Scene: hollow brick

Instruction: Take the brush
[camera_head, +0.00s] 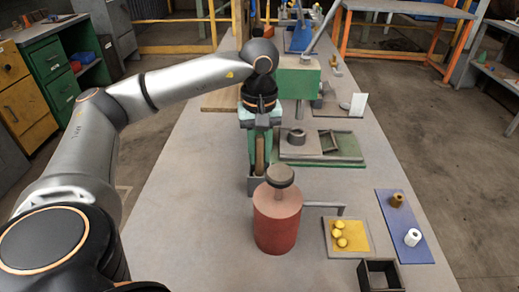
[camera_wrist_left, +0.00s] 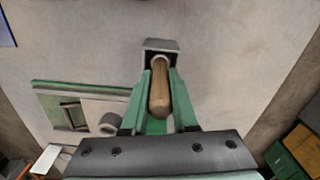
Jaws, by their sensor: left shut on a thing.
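The brush shows as a brown wooden handle (camera_head: 260,155), standing roughly upright with its lower end in a small grey open box (camera_head: 258,188) on the table. My left gripper (camera_head: 259,165) comes down from above, and its green fingers are shut on the handle. In the left wrist view the brush handle (camera_wrist_left: 160,92) lies between the two fingers of the left gripper (camera_wrist_left: 160,80), with the grey box (camera_wrist_left: 160,45) just beyond the fingertips. The brush's lower end is hidden in the box. My right gripper is not in view.
A red cylinder with a dark knob (camera_head: 277,220) stands close in front of the box. To the right are a green fixture plate (camera_head: 340,162), a yellow tray (camera_head: 350,248) with yellow balls, a blue mat (camera_head: 415,245) and a black open box (camera_head: 380,275). The table's left side is clear.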

